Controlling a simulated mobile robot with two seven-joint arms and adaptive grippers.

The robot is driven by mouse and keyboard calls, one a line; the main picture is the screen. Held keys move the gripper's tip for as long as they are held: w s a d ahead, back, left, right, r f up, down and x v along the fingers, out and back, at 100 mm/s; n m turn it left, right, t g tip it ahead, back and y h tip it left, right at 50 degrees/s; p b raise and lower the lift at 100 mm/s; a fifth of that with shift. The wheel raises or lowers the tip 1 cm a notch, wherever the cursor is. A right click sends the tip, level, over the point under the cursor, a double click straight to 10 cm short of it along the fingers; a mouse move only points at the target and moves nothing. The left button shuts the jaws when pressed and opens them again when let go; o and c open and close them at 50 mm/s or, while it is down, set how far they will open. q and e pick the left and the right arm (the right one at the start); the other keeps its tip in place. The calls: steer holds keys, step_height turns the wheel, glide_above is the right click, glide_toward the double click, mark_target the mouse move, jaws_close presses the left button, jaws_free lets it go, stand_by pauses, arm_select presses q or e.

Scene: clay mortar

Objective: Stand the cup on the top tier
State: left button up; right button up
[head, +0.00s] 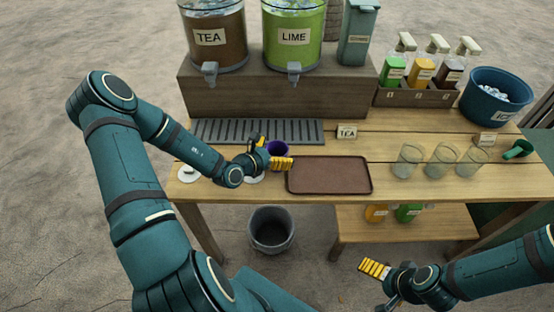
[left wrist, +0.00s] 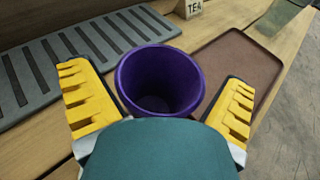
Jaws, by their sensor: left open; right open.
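A raised wooden tier (head: 280,97) at the back carries the TEA and LIME dispensers. My right gripper (head: 381,284) is open and empty, low in front of the table.
The brown tray (head: 330,175) is empty. A grey slatted grille (head: 258,132) and a TEA sign (head: 347,132) lie behind. Several clear glasses (head: 442,161) stand at right. A bottle rack (head: 417,95) and blue bucket (head: 495,98) are farther back. A bin (head: 271,230) stands on the ground.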

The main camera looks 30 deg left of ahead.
arm_select(q)
steer(key=c, duration=1.2)
